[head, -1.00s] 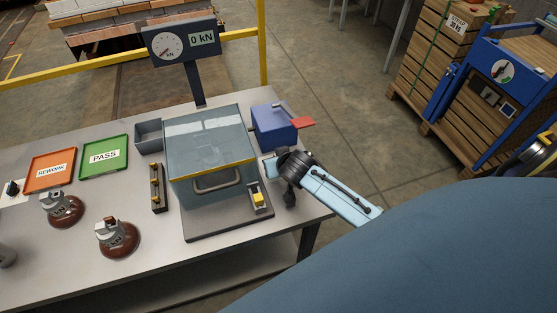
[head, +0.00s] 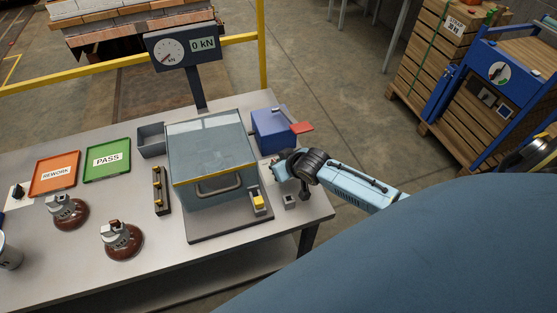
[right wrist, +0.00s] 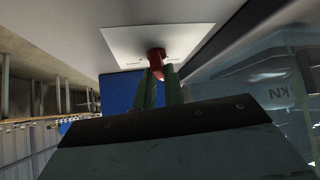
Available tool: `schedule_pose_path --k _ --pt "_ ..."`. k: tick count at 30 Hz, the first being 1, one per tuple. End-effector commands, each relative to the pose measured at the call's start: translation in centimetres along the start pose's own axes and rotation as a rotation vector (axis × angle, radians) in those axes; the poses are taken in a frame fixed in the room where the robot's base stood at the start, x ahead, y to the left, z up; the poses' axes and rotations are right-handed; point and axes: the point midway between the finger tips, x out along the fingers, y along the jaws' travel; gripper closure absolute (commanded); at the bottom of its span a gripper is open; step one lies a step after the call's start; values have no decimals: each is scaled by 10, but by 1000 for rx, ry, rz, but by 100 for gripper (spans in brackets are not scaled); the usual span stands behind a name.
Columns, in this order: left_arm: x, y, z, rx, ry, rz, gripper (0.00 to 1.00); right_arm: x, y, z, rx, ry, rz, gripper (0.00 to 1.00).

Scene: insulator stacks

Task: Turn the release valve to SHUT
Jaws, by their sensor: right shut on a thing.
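The release valve's red handle (right wrist: 156,62) shows in the right wrist view, in front of a white plate (right wrist: 150,44) whose markings are too small to read. My right gripper (right wrist: 158,76) is shut on this handle, its two green fingers on either side. In the head view my right gripper (head: 273,165) is at the near side of the blue pump box (head: 270,130), and the valve is hidden there. I cannot tell which marking the handle points to. My left gripper is not in view.
A clear-walled test box (head: 212,150) stands left of the pump. The gauge (head: 182,48) reads 0 kN. Two brown insulators (head: 122,243) (head: 70,213) and the PASS tray (head: 107,159) are farther left.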

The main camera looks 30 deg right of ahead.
Motion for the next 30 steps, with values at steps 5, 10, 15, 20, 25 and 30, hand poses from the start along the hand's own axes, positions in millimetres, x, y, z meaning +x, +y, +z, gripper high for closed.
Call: schedule_pose_path --k 5,10,15,20,25,30 --pt "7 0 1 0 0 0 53 2 6 0 -119 1 -104 100" --pt "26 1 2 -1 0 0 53 4 6 2 -203 2 -191 100" --pt "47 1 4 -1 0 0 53 5 7 2 -267 2 -256 100" --pt "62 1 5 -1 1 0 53 4 7 1 -308 2 -301 100" --pt "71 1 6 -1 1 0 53 3 7 0 -335 1 -330 100" --pt "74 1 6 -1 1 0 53 2 6 -1 -346 1 -343 100"
